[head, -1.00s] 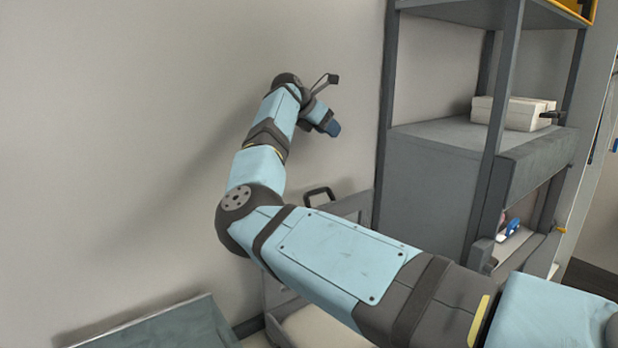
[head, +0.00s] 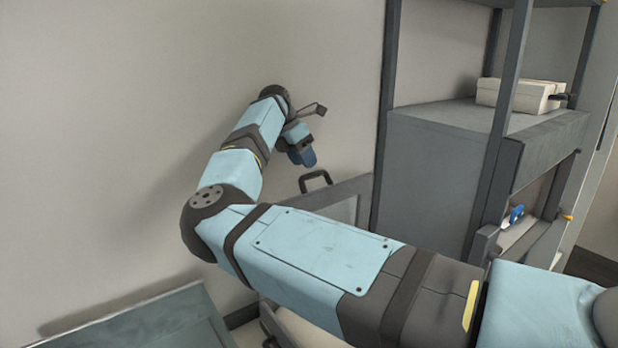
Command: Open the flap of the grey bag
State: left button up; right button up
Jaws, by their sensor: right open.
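I cannot make out a grey bag in the head view. My right arm comes in from the right, reaches across the view and bends back towards the wall. My right gripper (head: 302,156) is open and empty, its blue fingertips pointing down. It shows just above and left of a black handle (head: 314,181) on the top edge of a grey framed panel (head: 345,193); I cannot tell the gap in depth. My forearm hides the panel's lower part. My left gripper is out of view.
A grey shelf unit (head: 440,180) with dark posts stands at the right, with a white box (head: 520,95) on it. A blue item (head: 516,214) shows in its open lower front. A blue-grey flat surface (head: 150,325) lies at lower left. The wall behind my arm is bare.

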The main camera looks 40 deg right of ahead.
jog(key=shift+b+x, duration=0.4)
jog(key=shift+x, duration=1.55)
grip_shut()
